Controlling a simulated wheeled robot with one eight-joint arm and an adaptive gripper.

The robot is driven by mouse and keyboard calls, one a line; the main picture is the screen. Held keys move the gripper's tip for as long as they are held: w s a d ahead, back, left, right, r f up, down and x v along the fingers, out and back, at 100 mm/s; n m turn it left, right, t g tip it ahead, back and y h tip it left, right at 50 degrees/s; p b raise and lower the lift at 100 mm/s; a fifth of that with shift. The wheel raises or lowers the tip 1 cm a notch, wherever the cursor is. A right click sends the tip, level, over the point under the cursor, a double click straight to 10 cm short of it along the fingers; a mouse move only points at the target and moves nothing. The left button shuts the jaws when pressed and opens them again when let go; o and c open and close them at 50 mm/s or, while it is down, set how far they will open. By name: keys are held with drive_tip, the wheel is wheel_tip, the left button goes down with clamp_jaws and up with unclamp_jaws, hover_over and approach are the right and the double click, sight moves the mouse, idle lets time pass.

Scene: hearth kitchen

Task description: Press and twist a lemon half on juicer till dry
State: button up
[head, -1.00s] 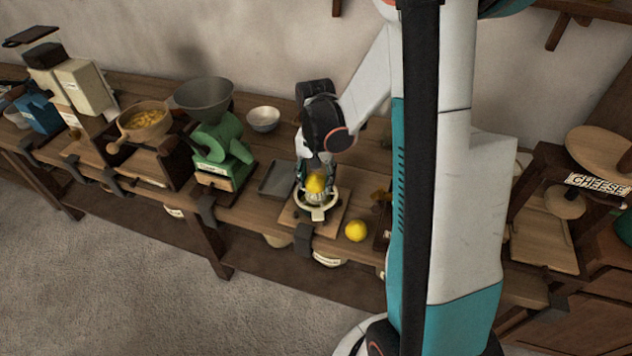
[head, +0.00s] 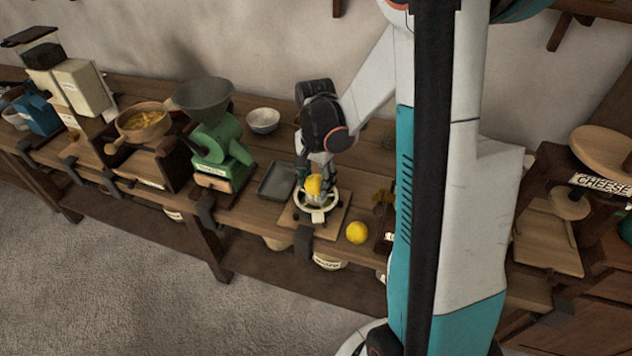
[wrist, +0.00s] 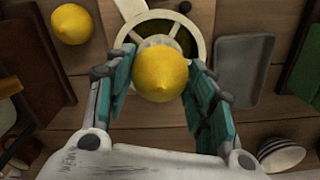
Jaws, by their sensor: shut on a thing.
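My gripper (head: 318,178) is shut on a yellow lemon half (head: 313,184). In the wrist view the lemon half (wrist: 160,72) sits between the two teal fingers, rounded side toward the camera. The juicer (head: 318,201), with a pale ring and spokes, is right under the lemon on a wooden board. In the wrist view the juicer ring (wrist: 201,45) shows behind the lemon. I cannot tell if the cut face touches the cone, as the lemon hides it. Another yellow lemon piece (head: 357,232) lies on the bench to the right of the juicer; it also shows in the wrist view (wrist: 72,24).
A grey tray (head: 277,181) lies left of the juicer, and a green mill (head: 221,157) stands beyond it. A white bowl (head: 263,121) is at the back. A dark clamp (head: 303,243) sits at the bench's front edge.

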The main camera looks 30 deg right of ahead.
drive_tip(key=n, duration=0.4)
drive_tip(key=n+b, duration=0.1)
drive_tip(key=n, duration=0.1)
drive_tip(key=shift+s+f, duration=0.1)
drive_tip(key=shift+f, duration=0.15)
drive_tip(key=m, duration=0.6)
drive_tip(key=n+b, duration=0.1)
drive_tip(key=n, duration=0.5)
drive_tip(key=shift+f, duration=0.2)
drive_tip(key=m, duration=0.6)
drive_tip(key=shift+b, duration=0.35)
drive_tip(key=n, duration=0.6)
drive_tip(key=shift+f+b, duration=0.2)
drive_tip(key=shift+b, duration=0.2)
drive_tip(key=m, duration=0.6)
drive_tip(key=shift+r, duration=0.1)
